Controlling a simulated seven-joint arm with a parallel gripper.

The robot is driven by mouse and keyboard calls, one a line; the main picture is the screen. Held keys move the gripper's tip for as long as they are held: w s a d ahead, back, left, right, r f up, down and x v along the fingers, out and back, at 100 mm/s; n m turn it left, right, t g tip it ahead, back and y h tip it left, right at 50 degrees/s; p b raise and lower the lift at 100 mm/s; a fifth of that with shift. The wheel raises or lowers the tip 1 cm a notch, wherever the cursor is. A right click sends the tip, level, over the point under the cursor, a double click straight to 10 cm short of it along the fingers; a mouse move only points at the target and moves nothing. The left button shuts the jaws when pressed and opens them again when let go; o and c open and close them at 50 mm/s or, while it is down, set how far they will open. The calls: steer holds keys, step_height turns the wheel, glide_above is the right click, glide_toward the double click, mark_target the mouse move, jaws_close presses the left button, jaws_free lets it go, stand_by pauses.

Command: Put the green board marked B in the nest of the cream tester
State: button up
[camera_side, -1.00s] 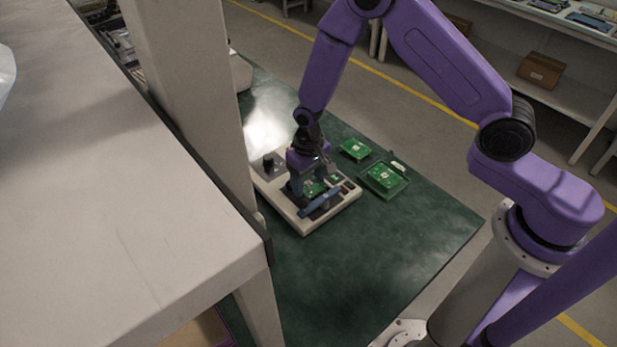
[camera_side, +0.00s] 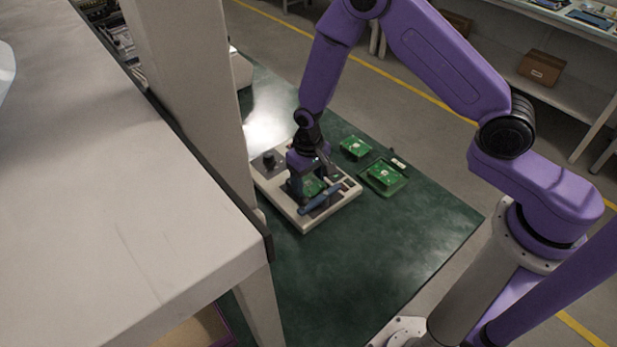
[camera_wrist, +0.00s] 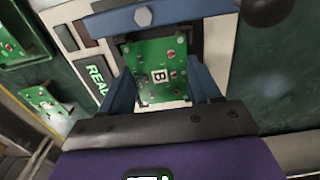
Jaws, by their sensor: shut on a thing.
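The green board marked B (camera_wrist: 158,62) is between the fingers of my gripper (camera_wrist: 163,90) in the wrist view, its B label facing the camera. My gripper is shut on it. In the side view the board (camera_side: 312,186) shows green under my gripper (camera_side: 312,190), low over the cream tester (camera_side: 282,203). The tester (camera_wrist: 70,38) also shows around the board in the wrist view. Whether the board rests fully in the nest is hidden by the fingers. A blue bar (camera_side: 322,199) crosses the tester's front; it also shows in the wrist view (camera_wrist: 140,18).
Another green board (camera_side: 355,147) lies on the dark green mat (camera_side: 385,240) right of the tester. A tray (camera_side: 403,187) there holds a green board (camera_side: 383,173). The tester has a black knob (camera_side: 268,160). A grey post (camera_side: 190,90) stands close on the left.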

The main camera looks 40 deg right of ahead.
stand_by(0.3)
steer(key=o, duration=0.9)
steer(key=c, duration=0.3)
steer(key=shift+r, duration=3.45)
steer(key=shift+r, duration=0.1)
